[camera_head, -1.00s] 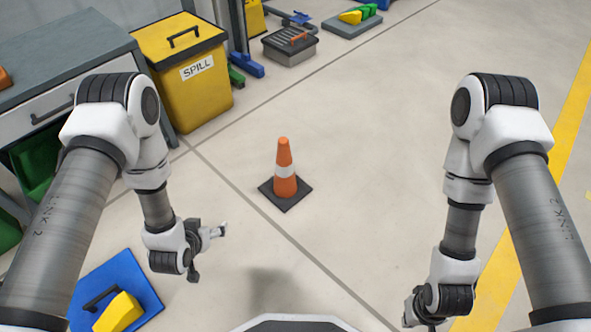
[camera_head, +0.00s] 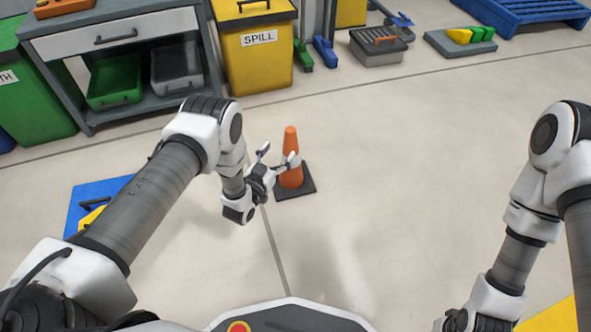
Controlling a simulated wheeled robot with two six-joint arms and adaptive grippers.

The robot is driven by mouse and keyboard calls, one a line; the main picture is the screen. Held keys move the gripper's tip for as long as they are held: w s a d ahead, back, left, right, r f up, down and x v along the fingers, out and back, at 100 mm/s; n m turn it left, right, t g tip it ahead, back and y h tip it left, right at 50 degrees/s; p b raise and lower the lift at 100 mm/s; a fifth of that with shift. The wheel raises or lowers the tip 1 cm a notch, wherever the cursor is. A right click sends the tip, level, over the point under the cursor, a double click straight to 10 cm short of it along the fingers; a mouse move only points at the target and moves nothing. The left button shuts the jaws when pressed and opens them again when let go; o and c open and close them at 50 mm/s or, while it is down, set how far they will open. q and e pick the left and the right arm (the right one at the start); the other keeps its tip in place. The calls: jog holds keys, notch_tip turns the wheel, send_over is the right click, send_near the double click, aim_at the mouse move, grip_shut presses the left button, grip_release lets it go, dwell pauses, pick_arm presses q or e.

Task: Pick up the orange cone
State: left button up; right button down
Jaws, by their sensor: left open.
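The orange cone (camera_head: 291,141) stands upright on its dark square base (camera_head: 306,184) on the floor, near the middle of the head view. A pale band around its middle is partly hidden by my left gripper. My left gripper (camera_head: 279,158) is open at the cone's left side, with one finger reaching across the front of the cone. I cannot tell whether it touches the cone. My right gripper (camera_head: 455,322) is low at the bottom edge, far from the cone, and its fingers are not clearly visible.
A yellow SPILL bin (camera_head: 254,60) and a grey workbench (camera_head: 120,35) with green and grey boxes stand behind to the left. A blue mat (camera_head: 92,196) lies left under my arm. A grey toolbox (camera_head: 378,47) is at the back. The floor right of the cone is clear.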

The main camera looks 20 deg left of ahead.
aim_at(287, 141)
pick_arm(q)
jog(key=w+b, duration=0.1)
jog(key=w, duration=0.1)
jog(key=w+d+b, duration=0.1)
jog(key=w+b, duration=0.1)
jog(key=w, duration=0.1)
jog(key=w+b, duration=0.2)
jog(key=shift+w+d+f, duration=0.15)
jog(key=shift+w+d, duration=0.05)
jog(key=shift+d, duration=0.2)
jog(key=shift+r, duration=0.25)
grip_shut()
